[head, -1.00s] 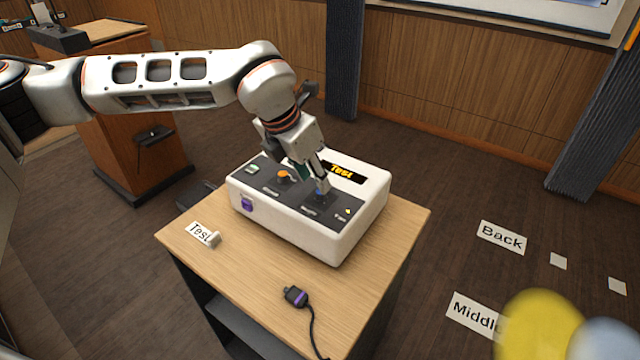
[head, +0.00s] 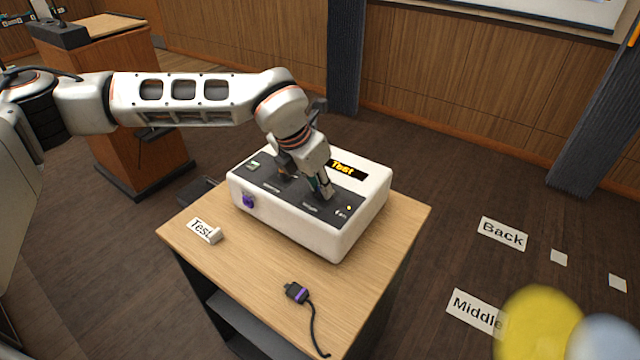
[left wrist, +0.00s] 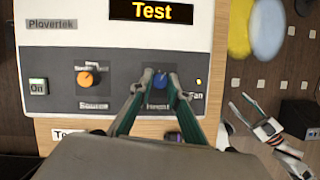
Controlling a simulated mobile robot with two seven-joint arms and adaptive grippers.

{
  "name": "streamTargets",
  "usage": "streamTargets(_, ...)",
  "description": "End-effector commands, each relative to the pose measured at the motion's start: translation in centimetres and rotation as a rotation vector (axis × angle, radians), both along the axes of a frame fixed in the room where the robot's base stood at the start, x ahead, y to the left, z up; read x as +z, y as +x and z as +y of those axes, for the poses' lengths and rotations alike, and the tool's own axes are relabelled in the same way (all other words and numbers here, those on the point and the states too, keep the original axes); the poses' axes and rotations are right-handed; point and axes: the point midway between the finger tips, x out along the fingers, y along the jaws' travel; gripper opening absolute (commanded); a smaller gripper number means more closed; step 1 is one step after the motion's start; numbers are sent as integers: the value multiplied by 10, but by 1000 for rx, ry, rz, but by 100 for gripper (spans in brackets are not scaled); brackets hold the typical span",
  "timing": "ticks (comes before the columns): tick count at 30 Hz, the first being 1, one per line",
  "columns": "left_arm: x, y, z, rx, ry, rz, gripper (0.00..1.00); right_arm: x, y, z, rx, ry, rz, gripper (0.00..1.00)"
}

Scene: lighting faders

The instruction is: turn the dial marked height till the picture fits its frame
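A white box with a dark control panel (head: 290,199) stands on a wooden table. My left gripper (head: 324,196) reaches down to this dial. In the left wrist view, the fingertips of the left gripper (left wrist: 160,76) are close on both sides of the dial and look shut on it. The screen (head: 560,5) shows only its lower part at the top right; the picture's fit is out of view.
An orange dial (left wrist: 86,79) marked Source and a green On button (left wrist: 38,87) are left of the blue dial. A small yellow light (left wrist: 199,82) is right of it. A plug with a cable (head: 297,292) and a Test card (head: 201,229) lie on the table.

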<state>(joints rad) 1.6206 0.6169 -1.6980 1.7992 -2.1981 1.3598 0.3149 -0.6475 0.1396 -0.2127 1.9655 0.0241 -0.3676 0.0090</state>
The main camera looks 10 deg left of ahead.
Motion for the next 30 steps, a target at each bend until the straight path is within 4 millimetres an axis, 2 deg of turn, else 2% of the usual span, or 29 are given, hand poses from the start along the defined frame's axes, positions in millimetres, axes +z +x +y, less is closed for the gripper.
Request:
streamTargets(5,-1,0,1,-53,-1,2,0,-3,-1,0,0,0,3,40)
streamTargets(16,1,2,2,-310,-1,0,0,-6,-3,0,-1,-1,9,40)
streamTargets(29,1,2,1,-350,0,-2,0,-3,-1,0,-1,0,3,40)
streamTargets(30,1,2,1,-350,0,-2,24,-2,-1,0,-1,0,2,40)
